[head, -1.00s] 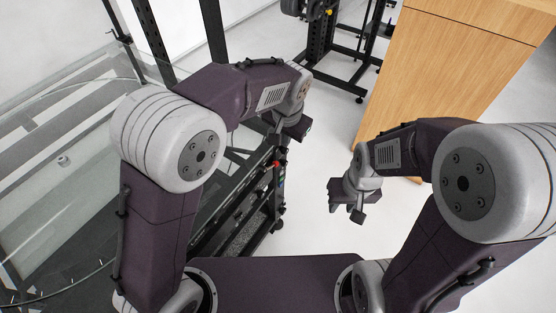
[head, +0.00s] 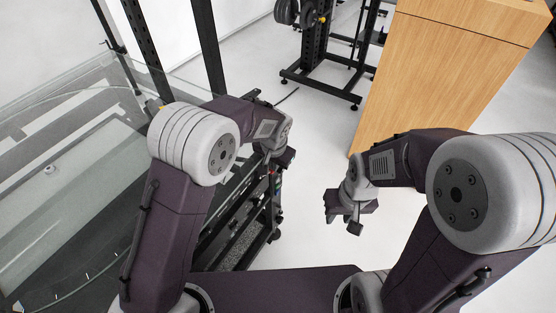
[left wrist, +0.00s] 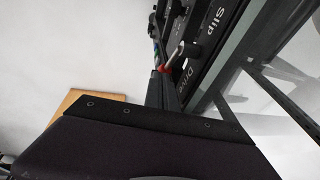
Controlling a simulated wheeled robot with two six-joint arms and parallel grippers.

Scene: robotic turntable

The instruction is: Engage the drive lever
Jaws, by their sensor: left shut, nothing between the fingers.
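The drive lever (left wrist: 183,54) shows in the left wrist view as a pale handle with a red part, beside the "Drive" label (left wrist: 178,84) on a dark panel. In the head view a small red spot on the turntable's side panel (head: 273,174) lies just below my left gripper (head: 284,157). The left gripper is shut and empty, close to the panel; contact with the lever cannot be made out. A dark bolted part of my left gripper fills the bottom of the wrist view. My right gripper (head: 350,207) hangs over clear floor; its finger gap is unclear.
The glass-topped turntable (head: 70,190) fills the left, with dark posts behind it. A "Slip" label (left wrist: 216,18) and a dark knob sit above the drive lever. A wooden cabinet (head: 440,70) and black weight rack (head: 325,65) stand behind. Floor between is free.

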